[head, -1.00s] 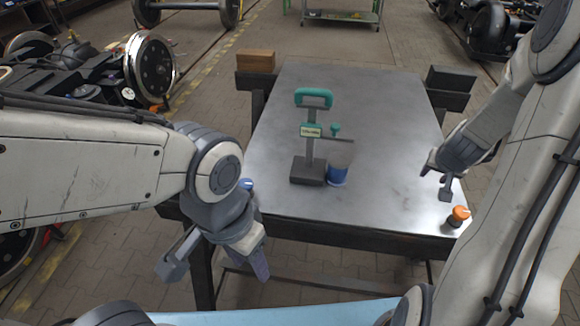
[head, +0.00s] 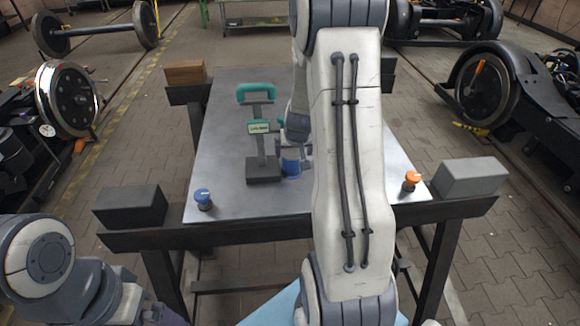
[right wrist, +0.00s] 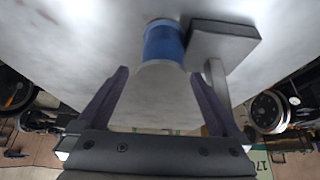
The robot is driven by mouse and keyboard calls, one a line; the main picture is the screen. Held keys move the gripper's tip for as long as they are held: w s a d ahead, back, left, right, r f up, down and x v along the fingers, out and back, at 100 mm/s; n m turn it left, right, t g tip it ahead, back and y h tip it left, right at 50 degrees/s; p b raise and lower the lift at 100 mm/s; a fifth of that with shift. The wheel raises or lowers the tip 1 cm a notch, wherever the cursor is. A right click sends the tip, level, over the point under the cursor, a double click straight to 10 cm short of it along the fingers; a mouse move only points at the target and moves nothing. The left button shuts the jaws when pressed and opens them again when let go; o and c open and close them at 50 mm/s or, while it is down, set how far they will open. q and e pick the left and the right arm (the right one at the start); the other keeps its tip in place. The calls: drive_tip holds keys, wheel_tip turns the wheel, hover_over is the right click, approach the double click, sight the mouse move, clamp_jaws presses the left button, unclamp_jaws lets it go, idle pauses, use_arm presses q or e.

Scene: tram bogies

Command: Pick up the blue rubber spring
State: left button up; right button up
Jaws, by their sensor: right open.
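The blue rubber spring (head: 291,168) is a short blue cylinder standing on the steel table (head: 222,200), just right of the press stand with a teal handle (head: 263,172). My right arm hides part of it. In the right wrist view the spring (right wrist: 163,43) has pale ends and lies just ahead of the fingertips, roughly centred between them. My right gripper (right wrist: 158,75) is open and empty. In the head view the right gripper (head: 292,138) is mostly hidden, above and close to the spring. My left gripper (head: 150,312) is low at the left, cut off by the frame edge.
The press base (right wrist: 224,42) stands close beside the spring. A blue-topped knob (head: 203,198) and an orange-topped knob (head: 411,180) sit at the front corners. Dark (head: 130,205) and grey (head: 470,177) blocks flank the table.

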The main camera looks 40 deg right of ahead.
sight(292, 155)
drive_tip(key=b+x, duration=0.2)
drive_tip(key=x, duration=0.3)
drive_tip(key=shift+s+a+f+b, duration=0.2)
drive_tip(key=shift+a+b, duration=0.1)
drive_tip(key=shift+b, duration=0.1)
drive_tip(key=shift+r, duration=0.1)
drive_tip(key=c, duration=1.5)
clamp_jaws()
drive_tip(key=shift+r, duration=0.15)
